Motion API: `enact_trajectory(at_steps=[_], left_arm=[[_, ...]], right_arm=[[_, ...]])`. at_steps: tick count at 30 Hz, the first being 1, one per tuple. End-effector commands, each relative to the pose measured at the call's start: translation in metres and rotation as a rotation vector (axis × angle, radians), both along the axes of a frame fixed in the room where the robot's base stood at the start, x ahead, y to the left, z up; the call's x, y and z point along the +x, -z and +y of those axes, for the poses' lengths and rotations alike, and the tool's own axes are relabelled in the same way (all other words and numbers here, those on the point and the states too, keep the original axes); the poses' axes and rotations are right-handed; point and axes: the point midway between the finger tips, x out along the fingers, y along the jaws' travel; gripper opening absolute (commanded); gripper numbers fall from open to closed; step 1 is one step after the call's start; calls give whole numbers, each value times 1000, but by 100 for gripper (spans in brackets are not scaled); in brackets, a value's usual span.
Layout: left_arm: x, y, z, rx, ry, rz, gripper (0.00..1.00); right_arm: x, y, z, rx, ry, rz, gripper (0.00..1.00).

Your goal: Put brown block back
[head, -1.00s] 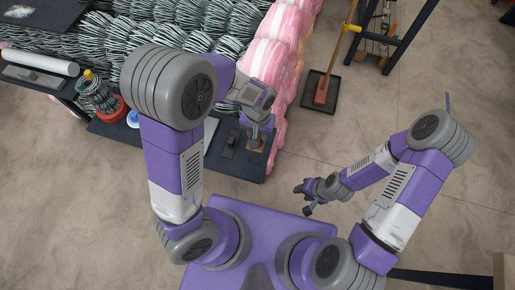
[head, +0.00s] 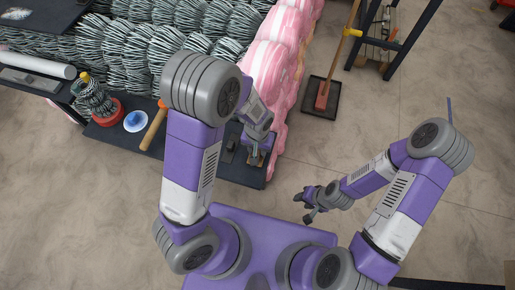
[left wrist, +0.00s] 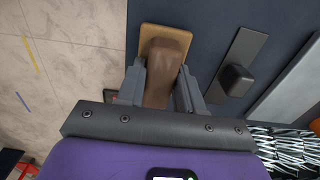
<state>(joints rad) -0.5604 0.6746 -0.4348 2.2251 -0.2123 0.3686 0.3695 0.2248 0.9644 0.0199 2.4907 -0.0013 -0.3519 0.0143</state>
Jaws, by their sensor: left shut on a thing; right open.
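The brown block (left wrist: 166,62) shows in the left wrist view, on a flat tan base (left wrist: 178,32), over the dark table top. My left gripper (left wrist: 163,90) is shut on the brown block, one finger on each side of it. In the head view my left gripper (head: 256,147) is at the right front part of the dark table, with the tan base (head: 256,158) partly showing beneath it. I cannot tell whether the base touches the table. My right gripper (head: 307,204) is open and empty, over the floor away from the table.
The dark table (head: 205,165) also carries a flat dark tool with a knob (left wrist: 235,78), a wooden-handled tool (head: 153,126), a blue-white dish (head: 134,121) and a wire spool (head: 95,98). Wire coils (head: 180,35) and pink-white rolls (head: 268,68) stand behind. A broom (head: 335,65) stands beyond, right.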

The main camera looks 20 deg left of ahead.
Motion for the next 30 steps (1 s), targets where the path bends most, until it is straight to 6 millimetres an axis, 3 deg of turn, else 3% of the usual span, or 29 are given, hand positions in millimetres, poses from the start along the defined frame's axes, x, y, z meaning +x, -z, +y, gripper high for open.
enact_trajectory(at_steps=[4,5,9,19,30], left_arm=[[0,6,0,0,0,0,8],[0,5,0,0,0,0,41],[0,5,0,0,0,1,62],[0,1,0,0,0,-1,62],[2,-59,0,-2,0,-3,62]], right_arm=[[0,5,0,0,0,0,43],[0,4,0,0,0,0,43],[0,3,0,0,0,0,43],[0,3,0,0,0,0,43],[0,-23,0,0,0,0,43]])
